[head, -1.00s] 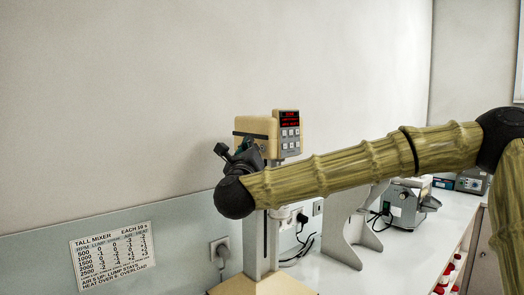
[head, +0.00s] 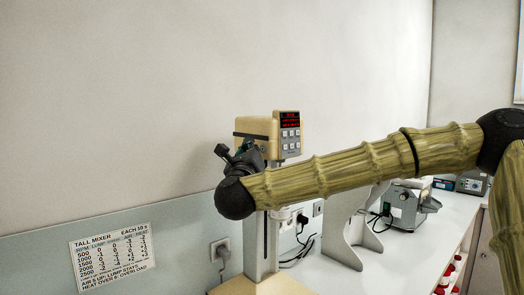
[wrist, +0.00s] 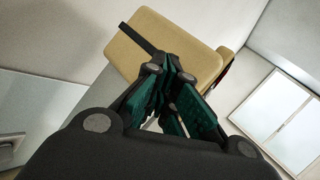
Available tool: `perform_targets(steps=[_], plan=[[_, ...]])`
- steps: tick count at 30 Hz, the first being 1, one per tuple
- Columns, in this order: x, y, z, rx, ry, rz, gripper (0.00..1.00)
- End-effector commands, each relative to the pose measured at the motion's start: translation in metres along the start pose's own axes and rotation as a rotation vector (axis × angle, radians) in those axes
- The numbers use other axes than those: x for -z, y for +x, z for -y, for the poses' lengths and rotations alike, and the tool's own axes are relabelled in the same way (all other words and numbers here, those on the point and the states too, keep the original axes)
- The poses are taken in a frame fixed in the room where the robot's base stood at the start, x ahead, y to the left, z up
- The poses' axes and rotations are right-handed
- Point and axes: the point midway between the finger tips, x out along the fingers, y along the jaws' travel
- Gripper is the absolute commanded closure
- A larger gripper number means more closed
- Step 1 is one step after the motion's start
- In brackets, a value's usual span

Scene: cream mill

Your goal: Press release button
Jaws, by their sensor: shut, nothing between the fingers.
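The tall mixer's cream head (head: 257,126) stands on a pale column (head: 254,235) left of centre in the head view. A grey control panel (head: 290,132) with a lit red display and several pale buttons is on its right side. No button marked as release can be made out. My gripper (wrist: 172,68) is shut and empty, its dark green fingers pointing at the mixer head (wrist: 197,48) in the wrist view. I cannot tell whether the tips touch it. A dark strip (wrist: 137,38) crosses the head.
A mixer chart (head: 112,248) hangs on the wall panel, left of a socket with a plug (head: 220,249). Right of the mixer are a pale stand (head: 343,238), cables and a grey-green device (head: 403,207) on the white bench. Red-capped bottles (head: 447,275) stand below.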

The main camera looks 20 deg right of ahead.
Motion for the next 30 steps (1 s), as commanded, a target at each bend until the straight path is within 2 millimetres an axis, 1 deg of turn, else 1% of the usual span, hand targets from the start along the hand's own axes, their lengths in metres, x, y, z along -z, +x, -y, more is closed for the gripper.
perform_targets(steps=[14,23,30], plan=[[0.0006,0.0002,0.0002,0.000,0.000,0.000,1.00],[0.0044,0.0044,0.0026,0.001,0.001,0.000,1.00],[0.0034,0.0061,0.0038,0.000,0.000,0.000,1.00]])
